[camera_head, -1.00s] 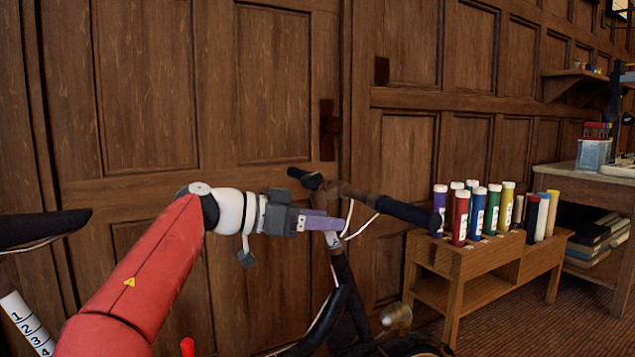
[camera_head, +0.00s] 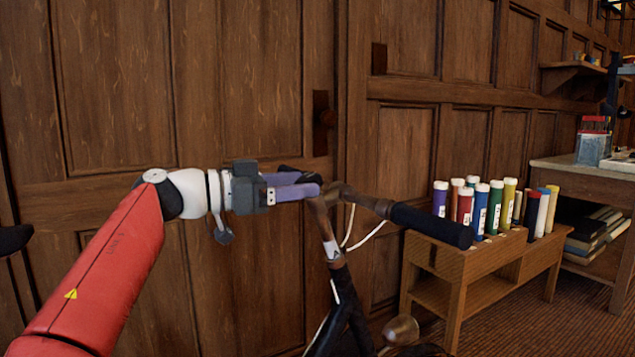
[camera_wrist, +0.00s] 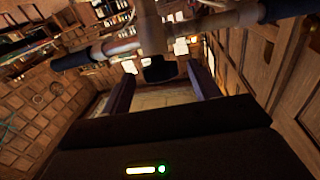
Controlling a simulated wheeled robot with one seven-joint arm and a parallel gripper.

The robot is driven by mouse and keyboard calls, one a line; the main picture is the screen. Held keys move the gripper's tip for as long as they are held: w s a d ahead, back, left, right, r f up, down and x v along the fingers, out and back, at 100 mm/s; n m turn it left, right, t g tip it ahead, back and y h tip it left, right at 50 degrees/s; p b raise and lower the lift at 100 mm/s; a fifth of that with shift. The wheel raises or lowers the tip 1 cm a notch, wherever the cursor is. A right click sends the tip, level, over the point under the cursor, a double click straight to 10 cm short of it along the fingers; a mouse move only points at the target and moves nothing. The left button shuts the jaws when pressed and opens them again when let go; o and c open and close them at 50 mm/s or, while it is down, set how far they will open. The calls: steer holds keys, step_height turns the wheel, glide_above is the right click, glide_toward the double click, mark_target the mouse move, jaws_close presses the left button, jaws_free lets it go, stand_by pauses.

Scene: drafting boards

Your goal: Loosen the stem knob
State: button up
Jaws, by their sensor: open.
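A bicycle's brown handlebar (camera_head: 366,201) ends in a dark grip (camera_head: 432,225) on the right. Its stem (camera_head: 327,222) goes down to a dark frame. My gripper (camera_head: 312,184) is open, with purple fingers beside the top of the stem. Whether they touch it I cannot tell. In the wrist view the handlebar (camera_wrist: 205,24) crosses above my gripper (camera_wrist: 161,74). A small dark block (camera_wrist: 160,69) shows between the fingertips in that view; I cannot tell if it is the stem knob. No knob is clear in the head view, where my fingers cover part of the bar.
A wooden panelled wall (camera_head: 235,90) stands close behind the bicycle. A low wooden stand (camera_head: 450,262) with several coloured tubes is at the right, and a worktable (camera_head: 590,170) stands beyond it. A pale cable (camera_head: 365,237) hangs by the stem.

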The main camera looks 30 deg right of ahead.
mark_target(319, 182)
steer(key=shift+s+d, duration=0.15)
steer(key=shift+d, duration=1)
steer(key=shift+s+d, duration=0.15)
steer(key=shift+d, duration=0.95)
steer(key=shift+c, duration=0.4)
steer(key=c, duration=0.9)
steer(key=shift+f, duration=0.1)
steer(key=shift+n+t+b, duration=0.3)
steer(key=shift+b, duration=0.15)
